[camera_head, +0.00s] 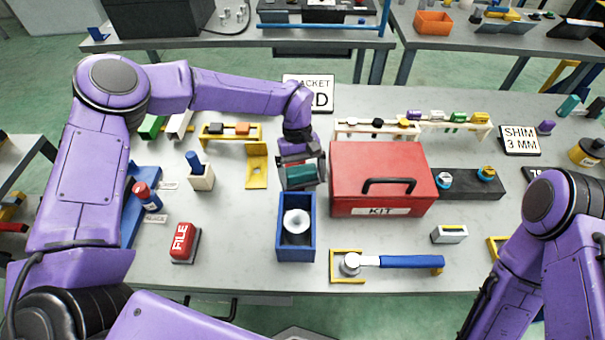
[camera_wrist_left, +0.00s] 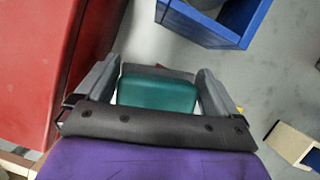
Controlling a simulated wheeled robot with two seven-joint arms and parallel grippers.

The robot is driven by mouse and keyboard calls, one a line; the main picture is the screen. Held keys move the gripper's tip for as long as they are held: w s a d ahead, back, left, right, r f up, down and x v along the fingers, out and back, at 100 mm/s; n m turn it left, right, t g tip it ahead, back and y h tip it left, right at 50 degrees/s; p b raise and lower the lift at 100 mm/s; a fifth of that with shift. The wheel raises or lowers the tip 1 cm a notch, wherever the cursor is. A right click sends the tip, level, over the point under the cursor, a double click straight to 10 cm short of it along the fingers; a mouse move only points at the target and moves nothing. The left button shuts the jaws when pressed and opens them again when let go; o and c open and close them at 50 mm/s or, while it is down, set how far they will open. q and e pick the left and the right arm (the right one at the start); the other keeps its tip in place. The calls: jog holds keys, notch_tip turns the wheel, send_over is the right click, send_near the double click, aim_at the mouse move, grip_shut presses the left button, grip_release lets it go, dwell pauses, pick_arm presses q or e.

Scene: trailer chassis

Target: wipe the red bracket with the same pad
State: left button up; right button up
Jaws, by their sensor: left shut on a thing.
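My left gripper (camera_head: 301,182) is shut on a teal pad (camera_head: 301,175), left of the red KIT box. In the left wrist view the pad (camera_wrist_left: 158,94) sits between the two grey fingers (camera_wrist_left: 160,80). A sign (camera_head: 308,93), partly covered by my arm, reads "...ACKET" over a word ending in D. My right gripper is out of view.
The red KIT box (camera_head: 378,160) stands close right of my left gripper. A blue bin (camera_head: 296,255) with a white funnel-like piece (camera_head: 296,221) is just in front. A yellow bracket (camera_head: 256,178) is to the left. A blue-handled tool (camera_head: 405,262) lies front right.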

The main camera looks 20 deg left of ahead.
aim_at(290, 170)
pick_arm(q)
jog(key=shift+f+b, duration=0.4)
jog(key=shift+f, duration=0.3)
jog(key=shift+s+a+r+p, duration=0.1)
jog(key=shift+a+r+p, duration=0.1)
jog(key=shift+a+p, duration=0.35)
jog(key=shift+s+a+p, duration=0.25)
jog(key=shift+a+p, duration=0.1)
jog(key=shift+a, duration=0.55)
jog(key=shift+s+a, duration=0.2)
jog(key=shift+a, duration=0.3)
jog(key=shift+f, duration=0.2)
jog(key=shift+w+d+f+b, duration=0.2)
jog(key=shift+d+b, duration=0.1)
jog(key=shift+d, duration=0.25)
jog(key=shift+w+d+b, duration=0.2)
jog(key=shift+d+b, duration=0.35)
jog(key=shift+d, duration=0.85)
